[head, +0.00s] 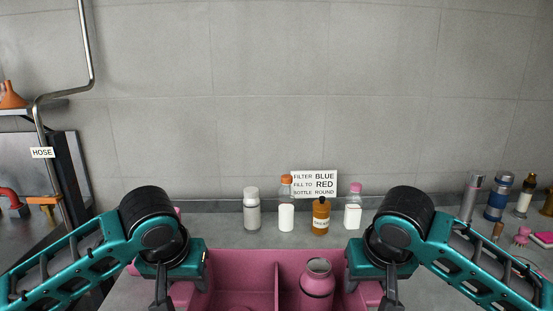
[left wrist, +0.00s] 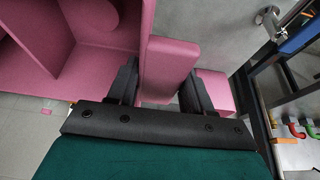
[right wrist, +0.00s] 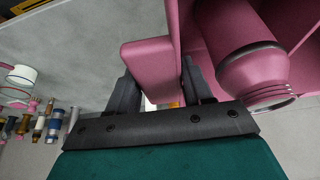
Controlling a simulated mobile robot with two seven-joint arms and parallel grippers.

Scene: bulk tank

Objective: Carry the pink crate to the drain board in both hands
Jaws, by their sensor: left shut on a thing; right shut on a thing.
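The pink crate (head: 238,268) is at the bottom middle of the head view, its near part cut off by the frame. A divider splits it, and a pink bottle (head: 317,287) with an open metal neck stands in its right compartment. My left gripper (head: 164,292) is shut on the crate's left handle, which shows between its fingers in the left wrist view (left wrist: 165,70). My right gripper (head: 389,292) is shut on the right handle, seen in the right wrist view (right wrist: 150,62). I cannot make out the drain board for certain.
Several bottles, including a white one (head: 251,208) and an amber one (head: 321,217), stand by the wall behind the crate with a sign (head: 315,184). More flasks (head: 496,198) and a pink brush (head: 521,237) are at right. A hose station (head: 42,153) is at left.

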